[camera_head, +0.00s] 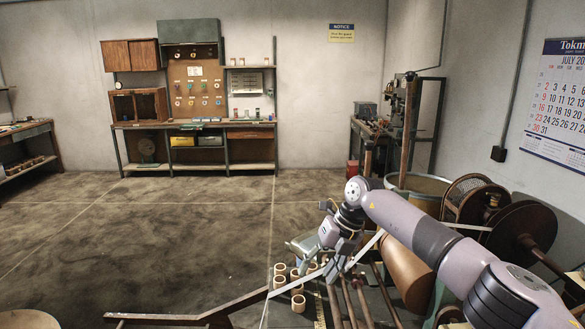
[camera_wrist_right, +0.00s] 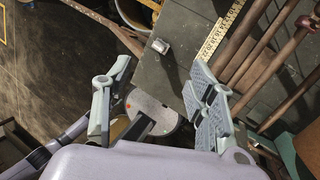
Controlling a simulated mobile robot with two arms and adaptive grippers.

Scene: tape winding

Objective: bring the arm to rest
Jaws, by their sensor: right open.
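My right arm (camera_head: 430,240), pale lilac, reaches in from the lower right of the head view. It is bent, with the wrist hanging down over a cluttered bench. My right gripper (camera_head: 338,266) is at its end, above the bench and near several tan cylinders (camera_head: 298,302). In the right wrist view the right gripper (camera_wrist_right: 160,82) has its two grey-green fingers spread wide, with nothing held between them. Below the gap are a dark bench top (camera_wrist_right: 185,60) and a small metallic piece (camera_wrist_right: 160,46). My left gripper is not in view.
Large reels (camera_head: 520,235) and a brown roll (camera_head: 405,275) lie close by the right arm. A wooden frame (camera_head: 215,315) crosses the lower middle. A yellow ruler (camera_wrist_right: 222,28) and wooden rods lie by the gripper. The floor (camera_head: 150,240) at left is open.

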